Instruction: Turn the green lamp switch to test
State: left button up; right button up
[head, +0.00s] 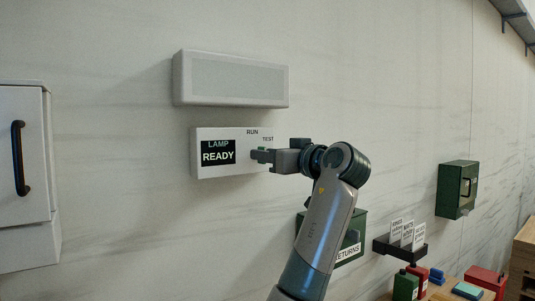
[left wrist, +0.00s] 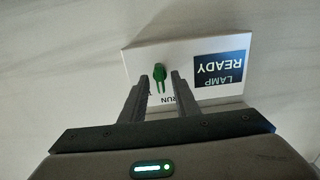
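The white lamp panel (head: 225,172) is on the wall, with a dark display reading LAMP READY (head: 218,152) and the labels RUN (head: 252,132) and TEST (head: 267,139). My left gripper (head: 258,156) is at the panel's right part. Its two fingers (left wrist: 160,82) are apart, one on each side of the switch, with gaps visible. I cannot tell exactly which label the switch points to. My right gripper is not in view.
A grey box (head: 230,79) is on the wall just above the panel. A white cabinet (head: 20,160) stands at the left. A green RETURNS box (head: 348,240), a card rack (head: 400,246) and a green wall box (head: 457,188) are at the right.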

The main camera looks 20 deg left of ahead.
pick_arm(q)
grip_shut()
jog(key=shift+m, duration=0.3)
jog(key=shift+w+d+m+b, duration=0.1)
jog(key=shift+m+b, duration=1.35)
jog(key=shift+m, duration=1.4)
jog(key=shift+d+m+b, duration=0.1)
jog(key=shift+m+b, duration=1.3)
jog(key=shift+m, duration=1.45)
grip_release()
jog(key=shift+f, duration=0.1)
